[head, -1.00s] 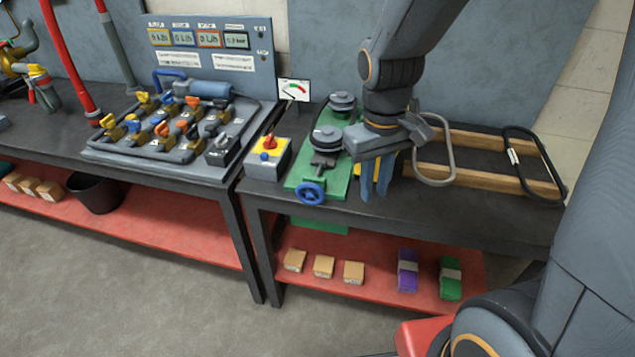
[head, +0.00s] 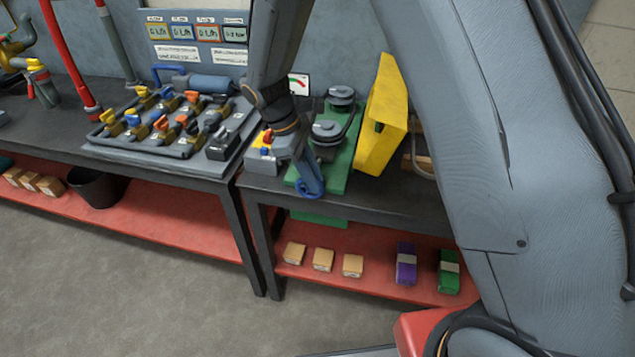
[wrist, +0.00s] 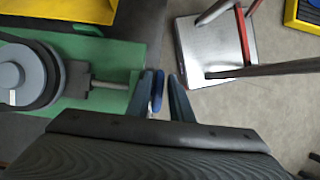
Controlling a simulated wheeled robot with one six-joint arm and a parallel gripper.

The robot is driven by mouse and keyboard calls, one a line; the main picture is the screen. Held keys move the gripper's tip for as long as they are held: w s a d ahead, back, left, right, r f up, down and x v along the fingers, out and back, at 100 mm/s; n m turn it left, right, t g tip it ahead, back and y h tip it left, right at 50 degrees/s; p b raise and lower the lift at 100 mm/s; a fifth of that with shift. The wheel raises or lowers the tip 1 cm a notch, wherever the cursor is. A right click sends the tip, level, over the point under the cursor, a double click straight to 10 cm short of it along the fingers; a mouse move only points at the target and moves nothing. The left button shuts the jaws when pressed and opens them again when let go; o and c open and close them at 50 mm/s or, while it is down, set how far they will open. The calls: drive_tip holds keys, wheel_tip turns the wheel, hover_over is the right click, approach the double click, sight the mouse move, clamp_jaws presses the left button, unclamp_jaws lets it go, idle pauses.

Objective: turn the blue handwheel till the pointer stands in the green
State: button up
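The blue handwheel (head: 310,187) is at the front end of the green motor base (head: 338,178). My gripper (head: 308,178) is down at the wheel and hides part of it. In the wrist view the wheel's blue rim (wrist: 158,90) shows edge-on between the fingers of my gripper (wrist: 164,95). It lies close to the left finger, with a gap to the right one, so the gripper looks open. The gauge (head: 299,84) behind the base is partly covered by my arm.
Two grey pulleys with a belt (head: 328,132) sit on the base. A yellow cover (head: 385,115) stands to their right. Boxes (head: 323,260) lie on the red shelf below.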

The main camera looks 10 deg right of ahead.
drive_tip(key=shift+x, duration=1.35)
clamp_jaws()
drive_tip(key=shift+d+y+p, duration=0.1)
drive_tip(key=shift+y+p, duration=0.3)
drive_tip(key=shift+p, duration=0.1)
